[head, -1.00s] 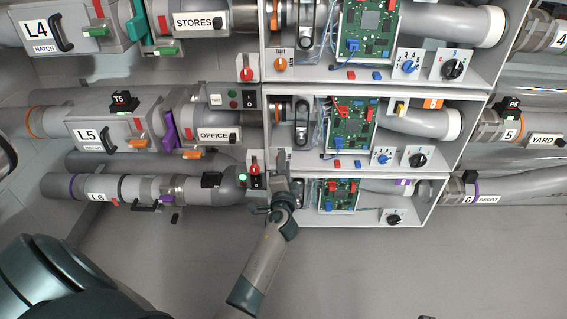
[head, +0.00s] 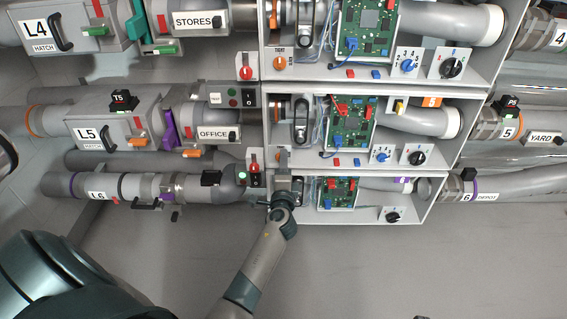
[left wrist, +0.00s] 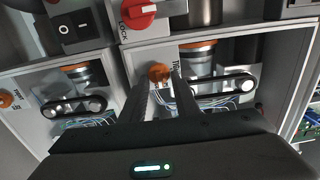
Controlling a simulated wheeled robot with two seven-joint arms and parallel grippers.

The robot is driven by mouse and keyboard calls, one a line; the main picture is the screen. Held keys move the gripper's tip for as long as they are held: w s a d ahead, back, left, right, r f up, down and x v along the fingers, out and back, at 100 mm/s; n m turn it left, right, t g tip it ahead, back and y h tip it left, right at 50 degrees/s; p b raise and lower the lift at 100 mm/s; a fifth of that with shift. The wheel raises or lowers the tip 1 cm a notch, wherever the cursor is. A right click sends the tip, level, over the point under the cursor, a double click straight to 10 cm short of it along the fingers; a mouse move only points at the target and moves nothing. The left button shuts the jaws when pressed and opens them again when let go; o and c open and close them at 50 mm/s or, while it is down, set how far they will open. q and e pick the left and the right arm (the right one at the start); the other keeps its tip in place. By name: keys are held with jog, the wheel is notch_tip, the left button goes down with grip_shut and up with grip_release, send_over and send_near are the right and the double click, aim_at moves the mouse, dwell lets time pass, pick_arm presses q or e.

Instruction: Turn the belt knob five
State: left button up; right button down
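The orange belt knob (left wrist: 160,73), beside a "TIGHT" label, shows in the left wrist view on the white panel left of a black belt. My left gripper (left wrist: 157,84) is open, with one finger on each side of this knob; I cannot tell if they touch it.
A red LOCK switch (left wrist: 138,10) and a black rocker switch (left wrist: 75,28) are close by. Another orange knob (left wrist: 8,98) is at the left. Row five's blue dial (head: 382,156) and black dial (head: 417,158) sit further right.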

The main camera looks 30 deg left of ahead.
dwell(0.4)
